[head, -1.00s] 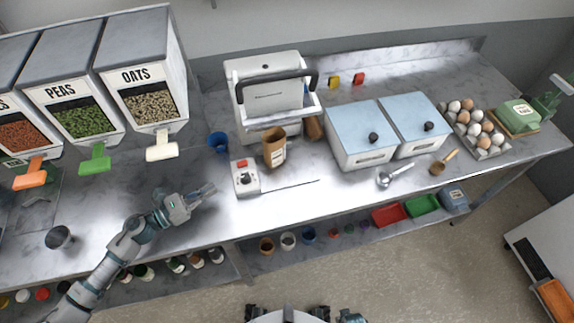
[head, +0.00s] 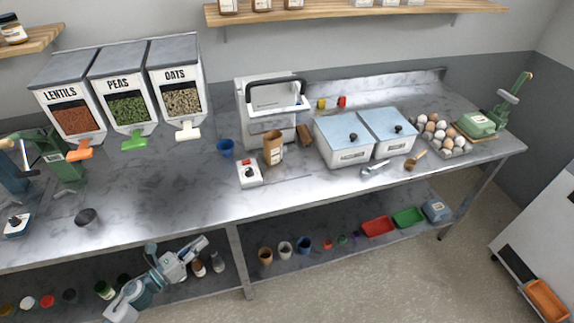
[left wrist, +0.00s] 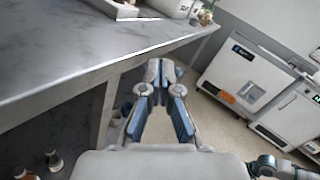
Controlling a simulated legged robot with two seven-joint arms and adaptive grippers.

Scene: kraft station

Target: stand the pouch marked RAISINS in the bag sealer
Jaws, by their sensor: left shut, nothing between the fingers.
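The bag sealer (head: 258,128) is a white machine with a black handle at the back of the counter. A brown kraft pouch (head: 273,146) with a pale label stands upright in front of it; the label is too small to read. A second brown pouch (head: 305,135) is at the sealer's right side, partly hidden, with no readable marking. My left gripper (head: 203,243) is shut and empty, in front of the counter's front edge and below its top, well away from the pouches. It also shows in the left wrist view (left wrist: 160,70).
Two lidded bins (head: 345,150) stand to the right. Grain dispensers (head: 125,100) stand at left. The front counter strip is mostly clear.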

